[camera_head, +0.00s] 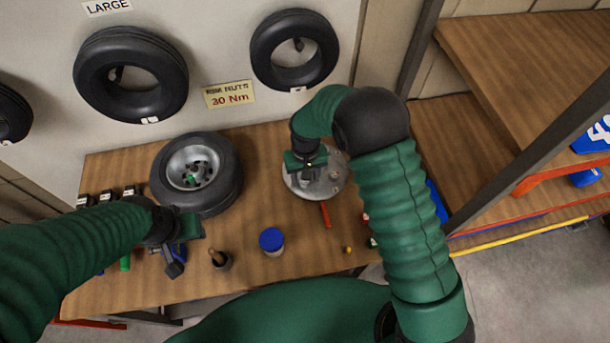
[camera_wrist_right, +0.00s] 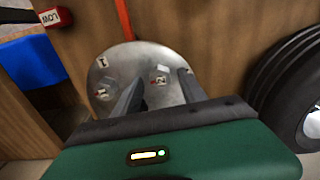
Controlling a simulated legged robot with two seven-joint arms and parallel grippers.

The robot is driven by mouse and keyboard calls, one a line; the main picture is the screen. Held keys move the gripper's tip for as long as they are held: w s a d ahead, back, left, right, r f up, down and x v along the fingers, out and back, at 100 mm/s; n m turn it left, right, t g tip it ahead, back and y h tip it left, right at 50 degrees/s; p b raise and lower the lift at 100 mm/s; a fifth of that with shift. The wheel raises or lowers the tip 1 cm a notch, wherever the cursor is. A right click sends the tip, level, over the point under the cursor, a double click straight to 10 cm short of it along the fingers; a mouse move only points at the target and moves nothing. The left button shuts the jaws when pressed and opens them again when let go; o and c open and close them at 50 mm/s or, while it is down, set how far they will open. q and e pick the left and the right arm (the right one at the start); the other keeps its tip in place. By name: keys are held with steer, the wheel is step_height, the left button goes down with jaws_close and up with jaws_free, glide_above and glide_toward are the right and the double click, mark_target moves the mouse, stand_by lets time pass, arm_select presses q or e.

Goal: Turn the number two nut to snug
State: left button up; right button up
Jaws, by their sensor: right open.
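A round grey metal plate (camera_head: 332,187) lies on the wooden bench; it fills the middle of the right wrist view (camera_wrist_right: 130,58). It bears stamped labels, one reading 1 (camera_wrist_right: 103,62) and another like a 2 (camera_wrist_right: 161,80). A small nut with a red mark (camera_wrist_right: 154,83) is by the second label, partly between my right fingers. Another red-marked nut (camera_wrist_right: 102,93) is near label 1. My right gripper (camera_head: 308,168) is open over the plate, its fingers (camera_wrist_right: 162,88) either side of the second nut; contact cannot be told. My left gripper (camera_head: 180,258) hangs by the bench's left front; its jaws are unclear.
A wheel with tyre (camera_head: 228,180) lies left of the plate. A red-handled tool (camera_head: 326,215), a blue-lidded jar (camera_head: 271,240) and a brush-like item in a dark cup (camera_head: 221,260) are in front. Shelving (camera_head: 520,60) stands at right. Tyres hang on the wall.

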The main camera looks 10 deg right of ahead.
step_height(320, 180, up, 17)
steer(key=b, duration=0.3)
steer(key=shift+f, duration=0.15)
